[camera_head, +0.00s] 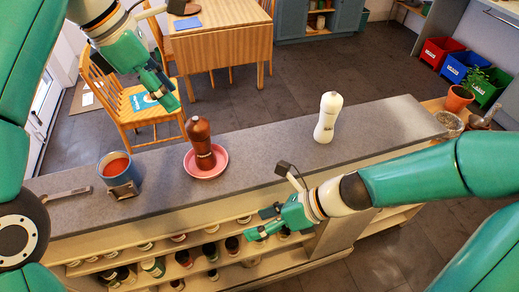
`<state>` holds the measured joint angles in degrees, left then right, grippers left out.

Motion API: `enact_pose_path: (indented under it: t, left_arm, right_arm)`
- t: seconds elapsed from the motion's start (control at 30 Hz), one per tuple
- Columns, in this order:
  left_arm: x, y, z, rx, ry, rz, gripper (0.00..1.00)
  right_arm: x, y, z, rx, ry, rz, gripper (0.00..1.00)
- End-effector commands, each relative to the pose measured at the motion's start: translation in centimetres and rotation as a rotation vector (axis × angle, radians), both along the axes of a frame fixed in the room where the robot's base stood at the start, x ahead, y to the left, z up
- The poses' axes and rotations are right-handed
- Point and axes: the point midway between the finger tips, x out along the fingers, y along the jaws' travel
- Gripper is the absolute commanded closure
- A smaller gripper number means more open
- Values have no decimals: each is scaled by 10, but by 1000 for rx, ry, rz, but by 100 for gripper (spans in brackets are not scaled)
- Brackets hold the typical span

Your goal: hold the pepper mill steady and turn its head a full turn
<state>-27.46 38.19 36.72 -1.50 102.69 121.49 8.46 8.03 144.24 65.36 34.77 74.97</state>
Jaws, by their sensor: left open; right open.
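A brown wooden pepper mill (202,148) with a rounded head stands upright on a pink saucer (218,168) on the grey counter. A white mill of similar shape (327,117) stands upright further right on the same counter. My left gripper (171,103) is open and empty, above and to the left of the brown mill, apart from it. My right gripper (255,226) is open and empty at the counter's front edge, below and to the right of the brown mill, apart from it.
A blue pot with red contents (119,172) stands on the counter's left, with a metal utensil (68,194) beside it. Shelves with several jars (183,258) lie under the front edge. The counter (265,153) is clear between the two mills. A chair (133,105) stands behind.

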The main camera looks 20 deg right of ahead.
Motion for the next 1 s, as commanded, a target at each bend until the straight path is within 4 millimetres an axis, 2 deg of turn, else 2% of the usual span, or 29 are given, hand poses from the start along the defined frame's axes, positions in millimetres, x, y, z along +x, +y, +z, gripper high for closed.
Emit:
enact_pose_path:
  t: [0.03,0.13,0.3,0.4,0.6,0.77,1.0]
  left_arm:
    - [0,0,0,0,0,0,58]
    - [0,0,0,0,0,0,58]
    - [0,0,0,0,0,0,58]
    - [0,0,0,0,0,0,58]
    - [0,0,0,0,0,0,58]
    - [0,0,0,0,0,0,58]
    - [0,0,0,0,0,0,58]
  right_arm:
    - [7,4,29,96,21,-90,28]
    - [24,3,80,172,-70,-171,28]
    - [46,-16,135,35,-409,-139,28]
    - [51,-23,156,-15,-524,-133,28]
    - [54,-28,170,-50,-598,-129,28]
    - [59,-23,167,-49,-597,-129,28]
    - [78,-3,155,-48,-595,-126,28]
